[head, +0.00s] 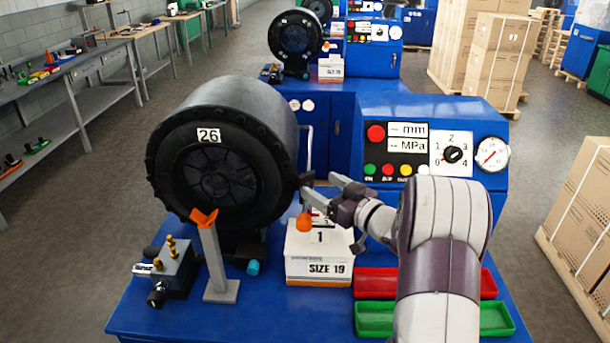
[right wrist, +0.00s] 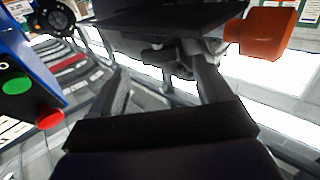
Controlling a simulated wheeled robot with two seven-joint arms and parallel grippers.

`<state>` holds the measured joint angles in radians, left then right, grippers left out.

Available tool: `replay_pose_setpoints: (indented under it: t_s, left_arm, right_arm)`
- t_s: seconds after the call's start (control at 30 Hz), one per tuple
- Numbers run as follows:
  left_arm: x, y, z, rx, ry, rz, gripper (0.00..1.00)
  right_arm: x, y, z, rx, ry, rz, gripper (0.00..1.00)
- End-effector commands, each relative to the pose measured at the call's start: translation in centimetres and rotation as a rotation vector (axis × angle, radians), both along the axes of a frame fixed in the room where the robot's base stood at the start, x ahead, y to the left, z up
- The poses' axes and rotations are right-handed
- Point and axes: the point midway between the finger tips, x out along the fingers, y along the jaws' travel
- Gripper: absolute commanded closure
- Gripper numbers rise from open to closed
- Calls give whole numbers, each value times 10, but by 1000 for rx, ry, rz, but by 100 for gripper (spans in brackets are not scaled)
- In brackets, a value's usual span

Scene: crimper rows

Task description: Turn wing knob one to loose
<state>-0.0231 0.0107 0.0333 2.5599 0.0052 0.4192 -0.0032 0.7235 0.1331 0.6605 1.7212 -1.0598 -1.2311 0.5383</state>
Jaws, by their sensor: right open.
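My right gripper (head: 320,187) is open, with its fingertips just right of the black crimper head (head: 222,170) marked 26. An orange knob-like piece (head: 304,222) shows just below the fingertips, above a white box (head: 318,268) marked 1 and SIZE 19. In the right wrist view the open fingers (right wrist: 160,72) point at dark parts, and an orange piece (right wrist: 262,32) lies outside them, to the right. An orange V-shaped piece (head: 204,217) tops a grey post (head: 216,265). No part is clearly readable as wing knob one. My left gripper is not in view.
The blue control panel (head: 430,125) has a dial, coloured buttons and a gauge (head: 492,153). Red (head: 375,282) and green (head: 375,320) trays lie beside the box, partly behind my right arm. A valve block (head: 175,268) stands at the front left.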

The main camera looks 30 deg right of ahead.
Motion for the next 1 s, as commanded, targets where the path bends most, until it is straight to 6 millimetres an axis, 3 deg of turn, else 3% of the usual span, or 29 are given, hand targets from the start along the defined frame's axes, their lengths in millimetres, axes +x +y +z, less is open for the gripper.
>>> replay_pose_setpoints:
  t_s: [0.1,0.23,0.6,0.63,0.77,0.8,1.0]
  left_arm:
    - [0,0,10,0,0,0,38]
    - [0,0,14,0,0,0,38]
    - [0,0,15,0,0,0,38]
    - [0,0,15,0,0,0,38]
    - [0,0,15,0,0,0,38]
    - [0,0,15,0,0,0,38]
    - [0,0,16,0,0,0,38]
  right_arm:
    - [28,8,2,0,1,4,21]
    - [49,13,2,-2,0,3,21]
    - [60,15,0,-1,1,1,21]
    - [60,15,0,-1,1,1,25]
    - [60,15,0,-1,1,1,67]
    - [60,15,0,-1,1,1,73]
    - [60,15,0,-1,1,8,73]
